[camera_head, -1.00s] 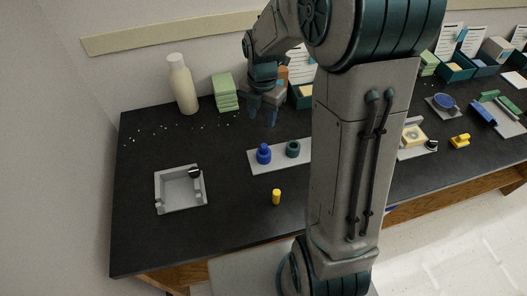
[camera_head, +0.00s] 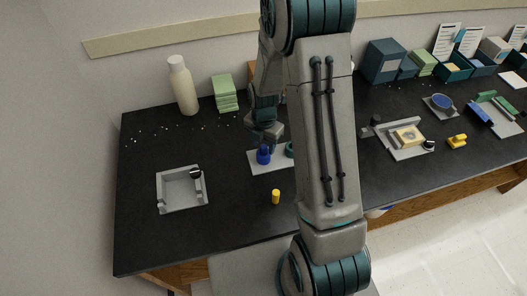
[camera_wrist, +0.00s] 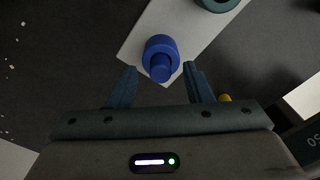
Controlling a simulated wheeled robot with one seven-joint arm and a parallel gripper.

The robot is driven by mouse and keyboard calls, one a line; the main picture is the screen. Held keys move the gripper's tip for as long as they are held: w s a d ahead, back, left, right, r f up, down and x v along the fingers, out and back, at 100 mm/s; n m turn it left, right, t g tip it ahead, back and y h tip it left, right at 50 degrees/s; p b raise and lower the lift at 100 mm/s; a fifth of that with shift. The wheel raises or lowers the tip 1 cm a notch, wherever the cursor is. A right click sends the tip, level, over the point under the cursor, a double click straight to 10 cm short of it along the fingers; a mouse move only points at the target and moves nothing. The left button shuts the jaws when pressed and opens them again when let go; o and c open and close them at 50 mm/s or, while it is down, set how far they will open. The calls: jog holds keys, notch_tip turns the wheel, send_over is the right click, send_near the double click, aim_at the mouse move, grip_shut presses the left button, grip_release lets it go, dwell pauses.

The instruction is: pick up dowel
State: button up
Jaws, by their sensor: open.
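A blue peg (camera_wrist: 160,69) stands in a wider blue collar (camera_wrist: 161,46) at one end of a light grey plate (camera_wrist: 130,50). The blue piece also shows in the head view (camera_head: 263,155). My gripper (camera_head: 269,144) is over that end of the plate, pointing down. In the wrist view its open fingers appear on either side of the blue peg, with nothing held; I cannot tell whether they touch it. A short yellow cylinder (camera_head: 276,197) stands upright on the black table in front of the plate, and its edge shows beside the right finger in the wrist view (camera_wrist: 225,97).
A teal ring (camera_head: 290,149) sits on the same plate, partly behind my arm. A grey square tray (camera_head: 160,190) lies at left. A white bottle (camera_head: 183,88) and green blocks (camera_head: 224,93) stand at the back. The table around the yellow cylinder is clear.

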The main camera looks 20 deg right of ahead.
jog(key=shift+f, duration=0.5)
grip_shut()
jog(key=shift+r, duration=0.1)
